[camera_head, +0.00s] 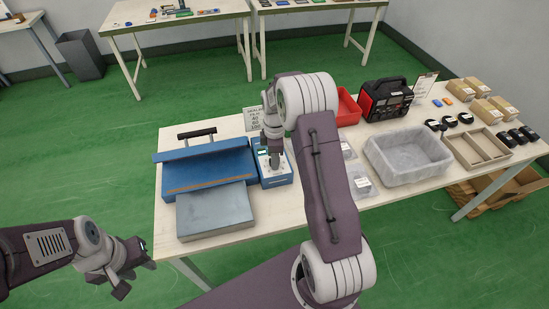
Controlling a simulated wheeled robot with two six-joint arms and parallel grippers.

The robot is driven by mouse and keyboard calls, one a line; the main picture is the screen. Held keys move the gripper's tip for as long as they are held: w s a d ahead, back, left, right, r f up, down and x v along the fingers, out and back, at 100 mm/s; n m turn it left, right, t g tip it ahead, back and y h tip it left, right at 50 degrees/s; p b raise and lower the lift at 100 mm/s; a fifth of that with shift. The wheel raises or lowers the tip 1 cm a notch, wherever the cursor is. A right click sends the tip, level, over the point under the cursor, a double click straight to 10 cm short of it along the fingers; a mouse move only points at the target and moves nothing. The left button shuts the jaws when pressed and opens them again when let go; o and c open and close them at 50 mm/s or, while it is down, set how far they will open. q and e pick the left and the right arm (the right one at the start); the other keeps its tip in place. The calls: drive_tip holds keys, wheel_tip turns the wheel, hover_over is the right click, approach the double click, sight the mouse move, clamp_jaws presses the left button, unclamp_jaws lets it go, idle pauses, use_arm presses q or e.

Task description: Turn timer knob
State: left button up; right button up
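A blue machine (212,168) with a black handle and a grey metal plate (215,212) in front sits on the left of the table. Its blue control box (276,180) has a light front face and a small display. My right gripper (275,163) points down at this box, its fingertips at or just above the panel. It hides most of the panel, so I cannot make out the timer knob or whether the fingers touch it. My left gripper (133,272) is open and empty, low at the left, off the table's front left corner.
A small sign (253,118) stands behind the control box. To the right are a red bin (348,108), a black and red power unit (386,99), a translucent tub (408,157) and a wooden divided tray (475,148). Small clear packs lie beside my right arm.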

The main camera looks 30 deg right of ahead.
clamp_jaws()
